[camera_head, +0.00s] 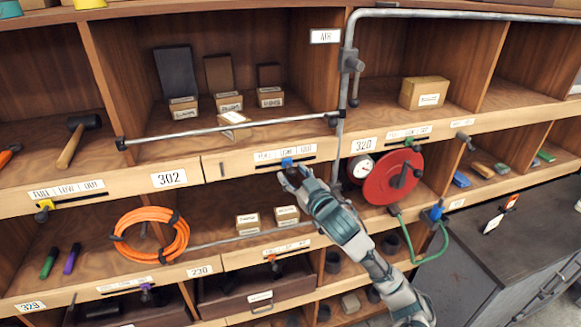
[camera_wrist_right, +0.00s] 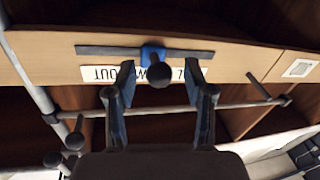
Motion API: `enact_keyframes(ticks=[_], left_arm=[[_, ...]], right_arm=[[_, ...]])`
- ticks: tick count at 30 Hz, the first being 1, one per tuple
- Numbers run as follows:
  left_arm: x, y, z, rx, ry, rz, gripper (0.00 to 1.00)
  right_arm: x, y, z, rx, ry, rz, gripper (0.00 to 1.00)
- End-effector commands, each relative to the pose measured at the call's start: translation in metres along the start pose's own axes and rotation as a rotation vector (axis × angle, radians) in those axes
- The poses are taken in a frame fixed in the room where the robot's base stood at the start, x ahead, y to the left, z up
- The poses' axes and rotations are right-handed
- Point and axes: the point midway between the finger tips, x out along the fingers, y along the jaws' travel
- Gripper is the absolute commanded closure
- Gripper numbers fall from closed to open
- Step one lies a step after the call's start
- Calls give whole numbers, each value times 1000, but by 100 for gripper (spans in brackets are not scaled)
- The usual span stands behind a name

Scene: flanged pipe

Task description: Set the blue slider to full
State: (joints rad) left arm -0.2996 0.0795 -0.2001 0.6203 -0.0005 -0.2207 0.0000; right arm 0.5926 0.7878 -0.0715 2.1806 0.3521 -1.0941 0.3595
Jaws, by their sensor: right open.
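The blue slider (camera_head: 287,162) sits near the middle of its dark slot on the shelf edge, below a white label strip (camera_head: 270,155) partly hidden by it. In the wrist view the blue slider (camera_wrist_right: 152,53) has a dark round knob and stands about mid-slot; the label is upside down there, with OUT readable to the left. My right gripper (camera_head: 287,175) is just in front of the slider. In the wrist view the right gripper (camera_wrist_right: 160,79) is open, with one finger on each side of the knob, apart from it. My left gripper is not in view.
A metal rail (camera_head: 235,129) runs across the shelf front, joining a vertical pipe (camera_head: 342,110). A red reel (camera_head: 392,177) with a gauge (camera_head: 361,167) stands right of my gripper. A yellow slider (camera_head: 43,210) and an orange hose coil (camera_head: 150,235) are at left.

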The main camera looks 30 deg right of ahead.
Motion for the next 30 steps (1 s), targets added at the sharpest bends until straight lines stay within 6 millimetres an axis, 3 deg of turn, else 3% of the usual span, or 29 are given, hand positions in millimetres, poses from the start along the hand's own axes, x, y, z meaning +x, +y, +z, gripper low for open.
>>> enact_keyframes(ticks=[6, 14, 21, 30], left_arm=[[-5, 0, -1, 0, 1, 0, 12], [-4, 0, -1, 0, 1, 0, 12], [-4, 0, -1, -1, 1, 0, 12], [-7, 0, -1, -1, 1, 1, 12]], right_arm=[[16, 0, -1, 0, 2, 0, 47], [18, -1, 0, -1, 1, -1, 47], [18, -1, -1, -1, 1, 0, 100], [18, -1, -2, -1, 1, 0, 100]])
